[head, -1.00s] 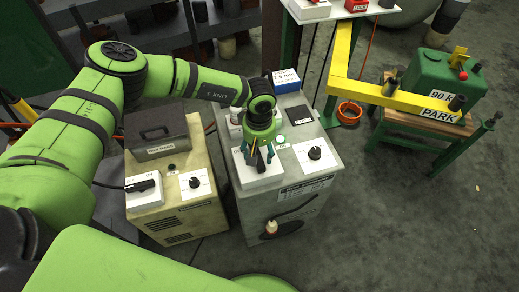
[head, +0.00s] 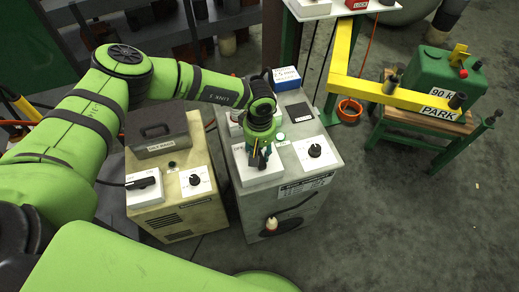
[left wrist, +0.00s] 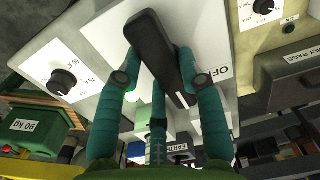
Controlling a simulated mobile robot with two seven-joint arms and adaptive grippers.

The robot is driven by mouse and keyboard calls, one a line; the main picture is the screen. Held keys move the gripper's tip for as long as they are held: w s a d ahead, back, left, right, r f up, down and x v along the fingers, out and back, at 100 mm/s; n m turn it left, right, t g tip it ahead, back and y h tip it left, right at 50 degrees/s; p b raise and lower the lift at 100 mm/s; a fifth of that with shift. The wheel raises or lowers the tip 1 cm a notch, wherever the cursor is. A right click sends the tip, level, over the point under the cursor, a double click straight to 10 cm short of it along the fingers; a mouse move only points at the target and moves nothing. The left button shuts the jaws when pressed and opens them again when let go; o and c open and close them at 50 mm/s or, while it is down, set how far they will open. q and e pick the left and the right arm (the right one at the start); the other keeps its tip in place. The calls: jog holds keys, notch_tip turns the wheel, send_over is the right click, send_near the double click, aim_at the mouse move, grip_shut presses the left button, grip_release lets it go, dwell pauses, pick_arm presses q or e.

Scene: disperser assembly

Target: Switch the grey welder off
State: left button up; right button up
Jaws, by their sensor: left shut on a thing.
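The grey welder (head: 300,185) stands in the middle of the head view, with a white switch plate (head: 262,178) on its top left front. My left gripper (head: 260,163) reaches down over that plate. In the left wrist view my left gripper (left wrist: 161,82) has its teal fingers shut on the black switch handle (left wrist: 152,48). The handle lies slanted across the white plate, and an OFF label (left wrist: 218,73) shows beside it. The gripper hides most of the handle in the head view. My right gripper is not in view.
A beige welder (head: 178,210) with its own black switch (head: 145,182) stands close on the left. A blue and white box (head: 286,78) sits at the grey welder's back. A yellow arm (head: 400,97) and green 90 kg weight (head: 440,80) are at right. Floor at lower right is clear.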

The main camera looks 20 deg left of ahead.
pick_arm(q)
jog(key=n+b, duration=0.1)
jog(key=n, duration=0.1)
jog(key=n+b, duration=0.1)
jog(key=n, duration=0.1)
jog(key=shift+w+f+b, duration=0.15)
jog(key=shift+f+b, duration=0.05)
jog(key=shift+b, duration=0.15)
jog(key=n+b, duration=0.2)
jog(key=n, duration=0.3)
jog(key=shift+w+a+b, duration=0.1)
jog(key=shift+a+b, duration=0.05)
jog(key=shift+b, duration=0.15)
jog(key=n+b, duration=0.2)
jog(key=n, duration=0.2)
jog(key=shift+w+a+b, duration=0.1)
jog(key=shift+a+b, duration=0.05)
jog(key=shift+b, duration=0.2)
jog(key=shift+a+r+n+b, duration=0.1)
jog(key=shift+n+b, duration=0.95)
jog(key=shift+n, duration=1.15)
jog(key=o, duration=1.2)
jog(key=shift+c, duration=0.2)
jog(key=shift+r, duration=0.1)
